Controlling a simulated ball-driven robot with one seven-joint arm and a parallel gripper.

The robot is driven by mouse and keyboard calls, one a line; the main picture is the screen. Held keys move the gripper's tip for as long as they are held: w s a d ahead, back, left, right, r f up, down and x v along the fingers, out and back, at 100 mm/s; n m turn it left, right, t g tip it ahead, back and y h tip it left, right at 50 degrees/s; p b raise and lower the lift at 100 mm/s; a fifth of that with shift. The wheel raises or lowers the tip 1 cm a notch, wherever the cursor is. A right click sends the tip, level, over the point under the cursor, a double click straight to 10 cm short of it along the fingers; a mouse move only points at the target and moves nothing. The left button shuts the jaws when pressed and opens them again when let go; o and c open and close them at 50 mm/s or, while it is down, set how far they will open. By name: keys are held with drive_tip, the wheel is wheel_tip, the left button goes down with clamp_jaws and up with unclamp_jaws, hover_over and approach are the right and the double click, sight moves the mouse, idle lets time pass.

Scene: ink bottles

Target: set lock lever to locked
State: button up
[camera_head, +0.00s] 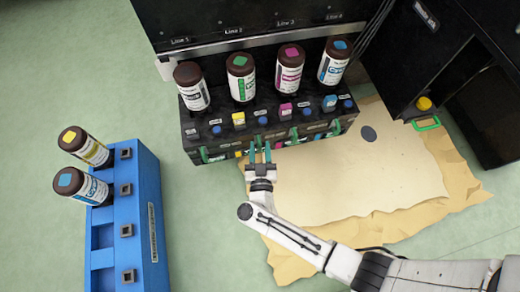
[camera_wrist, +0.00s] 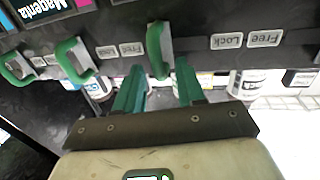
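The black ink station (camera_head: 225,135) has several green lock levers along its front. My gripper (camera_head: 260,148) is at the station's front, at the second lever from the left. In the wrist view my gripper (camera_wrist: 160,68) is open, with its teal fingers apart. A green lever (camera_wrist: 158,50) stands just ahead, its lower end between the fingertips; contact cannot be told. Two more green levers (camera_wrist: 75,60) (camera_wrist: 17,67) are to the left. "Lock" (camera_wrist: 225,41) and "Free" (camera_wrist: 264,38) labels appear upside down to the right. Which label the lever points at is unclear.
Several brown-capped bottles (camera_head: 240,78) stand on top of the station. A blue rack (camera_head: 150,215) at left holds a yellow-label bottle (camera_head: 85,148) and a cyan-label bottle (camera_head: 82,187). Cardboard (camera_head: 370,165) lies right of the station, near a black cabinet (camera_head: 425,60). Green floor is clear between rack and station.

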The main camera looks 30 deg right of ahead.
drive_tip(key=shift+c, duration=0.2)
clamp_jaws()
idle(0.5)
